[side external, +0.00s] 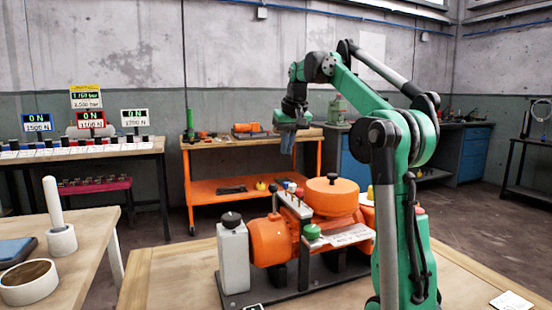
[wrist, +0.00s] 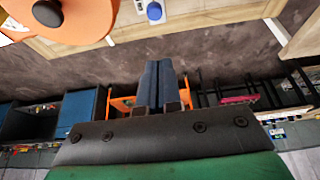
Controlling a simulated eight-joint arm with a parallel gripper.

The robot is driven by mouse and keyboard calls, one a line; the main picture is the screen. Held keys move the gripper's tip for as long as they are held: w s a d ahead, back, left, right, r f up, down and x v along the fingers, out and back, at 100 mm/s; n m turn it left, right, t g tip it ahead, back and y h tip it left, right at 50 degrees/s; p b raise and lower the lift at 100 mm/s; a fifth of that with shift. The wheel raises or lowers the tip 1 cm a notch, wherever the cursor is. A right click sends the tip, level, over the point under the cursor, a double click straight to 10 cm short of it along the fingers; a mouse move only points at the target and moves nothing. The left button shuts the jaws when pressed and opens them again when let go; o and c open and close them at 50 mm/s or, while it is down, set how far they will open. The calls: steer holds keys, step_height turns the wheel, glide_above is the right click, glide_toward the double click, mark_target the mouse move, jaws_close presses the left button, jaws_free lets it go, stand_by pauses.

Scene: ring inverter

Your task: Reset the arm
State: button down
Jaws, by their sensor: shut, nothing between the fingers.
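My gripper (side external: 288,141) hangs from my green arm in the side external view, raised above and behind the orange machine. In the wrist view, the two dark fingers of my gripper (wrist: 158,85) lie side by side, pressed together, with nothing between them. The orange machine (side external: 272,240) stands on the wooden table below, with a round orange drum, a green knob and a grey post with a black cap. My gripper is apart from everything.
An orange workbench (side external: 228,187) stands behind the machine. A wooden table (side external: 90,245) at left holds a white post in a ring base (side external: 61,240) and a bowl (side external: 30,283). A bench with signs (side external: 80,152) is at back left. Air around my gripper looks clear.

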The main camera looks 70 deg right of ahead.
steer(key=shift+r, duration=0.15)
steer(key=w+a+f+n+t+y, duration=0.1)
steer(key=w+a+f+n, duration=0.2)
steer(key=a, duration=0.6)
steer(key=w+a+f+n+t, duration=0.15)
steer(key=a+f, duration=0.25)
steer(key=a, duration=0.4)
steer(key=s+a+f+n+t+y, duration=0.1)
steer(key=s+a+f+n, duration=0.3)
steer(key=a+f, duration=0.6)
steer(key=a+y, duration=0.1)
steer(key=a, duration=0.1)
steer(key=shift+s+a+f, duration=0.15)
steer(key=shift+s+a, duration=0.05)
steer(key=shift+a, duration=0.2)
steer(key=shift+n+t, duration=0.25)
